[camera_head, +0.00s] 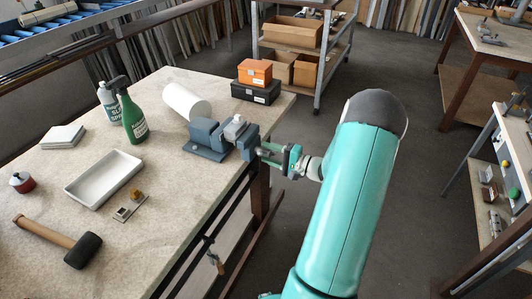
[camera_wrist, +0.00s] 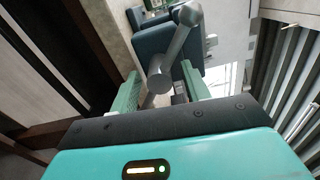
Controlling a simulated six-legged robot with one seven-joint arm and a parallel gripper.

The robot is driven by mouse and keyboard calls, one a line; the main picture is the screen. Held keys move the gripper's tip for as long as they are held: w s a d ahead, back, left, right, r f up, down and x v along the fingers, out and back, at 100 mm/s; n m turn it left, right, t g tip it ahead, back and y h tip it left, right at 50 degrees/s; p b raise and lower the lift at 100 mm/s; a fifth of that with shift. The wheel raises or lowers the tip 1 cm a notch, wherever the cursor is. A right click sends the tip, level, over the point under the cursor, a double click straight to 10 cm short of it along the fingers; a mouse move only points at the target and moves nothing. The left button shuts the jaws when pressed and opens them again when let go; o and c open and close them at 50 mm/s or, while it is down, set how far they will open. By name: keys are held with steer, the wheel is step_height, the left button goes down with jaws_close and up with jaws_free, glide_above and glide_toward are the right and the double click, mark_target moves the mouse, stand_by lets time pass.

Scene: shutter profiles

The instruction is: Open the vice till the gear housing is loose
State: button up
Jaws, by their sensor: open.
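The blue-grey vice (camera_head: 207,141) stands at the right edge of the workbench. A light grey part, seemingly the gear housing (camera_head: 235,126), sits between its jaws; whether it is gripped tight cannot be told. My gripper (camera_head: 273,155) is at the vice's outer end, over the bench edge. In the wrist view my gripper (camera_wrist: 160,76) is open, with one green finger on each side of the vice's grey screw head and handle bar (camera_wrist: 177,45). The bar slants up to the right, ending in a round knob. Contact between fingers and bar cannot be told.
On the workbench (camera_head: 160,215) are a white cylinder (camera_head: 186,101), an orange box (camera_head: 255,72) on a black case (camera_head: 256,91), two spray bottles, a white tray (camera_head: 104,178) and a mallet (camera_head: 62,241). A shelf rack stands behind.

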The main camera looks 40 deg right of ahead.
steer(key=v, duration=1.2)
steer(key=shift+s, duration=0.15)
